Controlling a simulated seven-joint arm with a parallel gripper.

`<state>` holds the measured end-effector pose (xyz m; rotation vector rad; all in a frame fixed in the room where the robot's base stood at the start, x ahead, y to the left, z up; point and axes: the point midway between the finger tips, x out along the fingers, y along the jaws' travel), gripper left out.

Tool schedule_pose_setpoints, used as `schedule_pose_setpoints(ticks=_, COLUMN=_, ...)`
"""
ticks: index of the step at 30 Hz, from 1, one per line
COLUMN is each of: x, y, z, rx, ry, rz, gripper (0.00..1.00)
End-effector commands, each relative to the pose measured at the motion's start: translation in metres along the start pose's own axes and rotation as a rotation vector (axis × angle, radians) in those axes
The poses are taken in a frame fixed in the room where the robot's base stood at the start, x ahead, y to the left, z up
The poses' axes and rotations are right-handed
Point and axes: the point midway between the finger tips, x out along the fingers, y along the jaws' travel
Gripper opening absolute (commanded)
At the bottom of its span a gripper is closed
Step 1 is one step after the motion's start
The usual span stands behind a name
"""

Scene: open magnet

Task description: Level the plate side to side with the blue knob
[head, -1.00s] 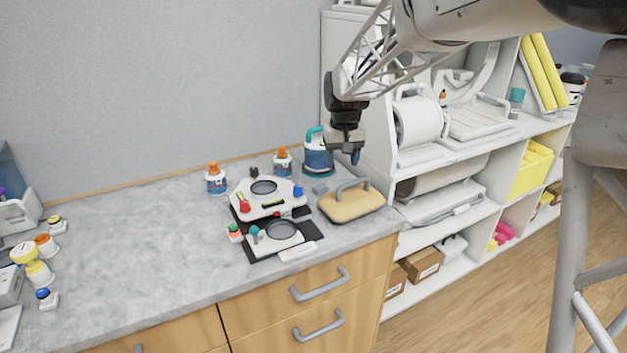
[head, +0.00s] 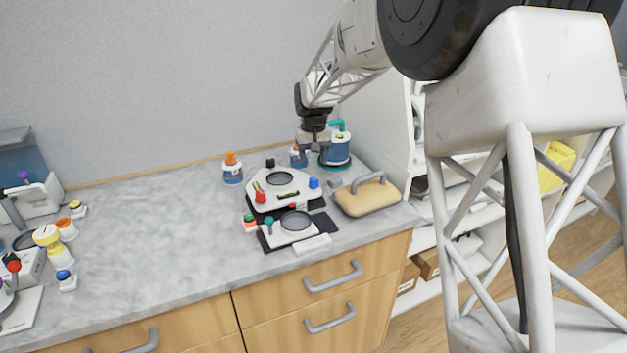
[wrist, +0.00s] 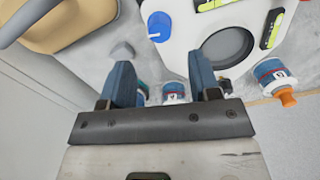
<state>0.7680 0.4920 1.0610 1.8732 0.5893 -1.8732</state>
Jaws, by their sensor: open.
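The white plate (head: 265,200) stands on the counter with a round grey disc and bubble levels on top. The blue knob (head: 314,183) is at its right corner in the head view. In the wrist view the blue knob (wrist: 159,27) is at the top middle, on the corner of the plate (wrist: 195,50). My gripper (head: 315,145) is above the counter behind the plate. In the wrist view my gripper (wrist: 162,85) is open and empty, its two blue fingers spread apart below the knob in the picture. The bubble positions are too small to tell.
A tan block with a grey handle (head: 367,199) lies right of the plate. A small grey block (head: 334,183) lies between them. Orange-capped bottles (head: 232,170) and a blue-teal container (head: 336,150) stand behind. A second device (head: 293,228) is in front. The counter's left middle is clear.

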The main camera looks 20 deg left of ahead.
Motion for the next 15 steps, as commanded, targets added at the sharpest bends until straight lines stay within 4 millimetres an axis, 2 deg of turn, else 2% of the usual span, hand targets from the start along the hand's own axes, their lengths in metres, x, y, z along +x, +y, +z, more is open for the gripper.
schedule_pose_setpoints(ticks=8, x=0.007, y=0.000, z=0.000, rx=0.000, ry=-0.001, rz=0.000, gripper=0.57)
schedule_pose_setpoints(ticks=15, x=0.030, y=0.000, z=0.000, rx=0.000, ry=-0.002, rz=0.000, gripper=0.57)
